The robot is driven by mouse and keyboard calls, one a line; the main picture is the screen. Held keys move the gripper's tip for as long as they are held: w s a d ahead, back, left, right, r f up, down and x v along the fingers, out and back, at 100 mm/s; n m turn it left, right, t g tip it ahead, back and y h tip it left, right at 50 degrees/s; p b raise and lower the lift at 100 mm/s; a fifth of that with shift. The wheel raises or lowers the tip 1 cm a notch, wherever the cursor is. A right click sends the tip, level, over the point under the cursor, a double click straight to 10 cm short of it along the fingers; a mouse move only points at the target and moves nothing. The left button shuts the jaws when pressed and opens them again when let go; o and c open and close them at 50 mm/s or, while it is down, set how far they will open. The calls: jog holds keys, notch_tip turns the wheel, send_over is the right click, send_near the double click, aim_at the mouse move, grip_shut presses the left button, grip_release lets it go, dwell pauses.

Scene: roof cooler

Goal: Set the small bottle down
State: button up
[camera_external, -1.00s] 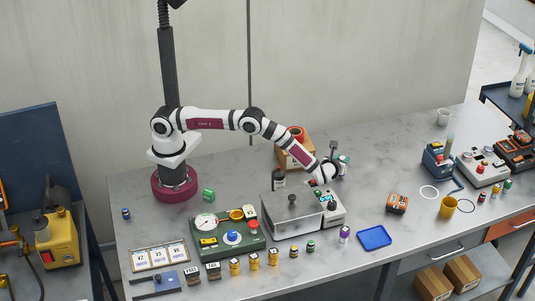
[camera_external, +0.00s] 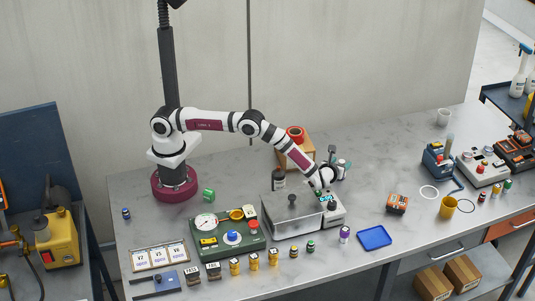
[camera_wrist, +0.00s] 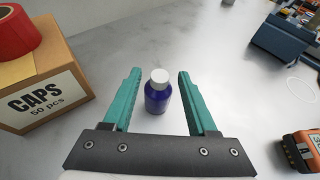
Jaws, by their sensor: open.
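The small bottle (camera_wrist: 157,92) is dark blue with a white cap. In the wrist view it stands upright on the grey bench top, between the tips of my gripper's two green fingers. My gripper (camera_wrist: 156,88) is open, with a visible gap on each side of the bottle. In the external view my gripper (camera_external: 344,165) is low over the bench, right of the cardboard box and behind the steel bath. The bottle cannot be made out clearly there.
The cardboard CAPS box (camera_wrist: 38,90) with a red tape roll (camera_wrist: 15,33) stands left of my gripper. An orange device (camera_wrist: 299,150) lies to the right. The steel bath (camera_external: 291,215) and blue tray (camera_external: 374,237) are nearer the front. Bench beyond the bottle is clear.

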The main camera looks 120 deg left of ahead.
jog(key=v, duration=1.1)
jog(key=s+d+r+n+g+h, duration=0.1)
jog(key=s+d+r+n+h, duration=0.2)
jog(key=s+r, duration=0.5)
jog(key=s+d+r+n+h, duration=0.4)
jog(key=s+r, duration=0.3)
jog(key=s, duration=0.5)
jog(key=s+d+n+h, duration=0.1)
jog(key=s+d, duration=0.2)
jog(key=s, duration=0.3)
jog(key=s+d+f+n+h, duration=0.1)
jog(key=s+d+n+h, duration=0.1)
jog(key=s, duration=0.4)
jog(key=s+d+f+n+h, duration=0.1)
jog(key=s+d+n, duration=0.1)
jog(key=s+d, duration=0.2)
jog(key=shift+s+d+f+t+h, duration=0.2)
jog(key=shift+s+d+t+h, duration=0.15)
jog(key=shift+s, duration=0.9)
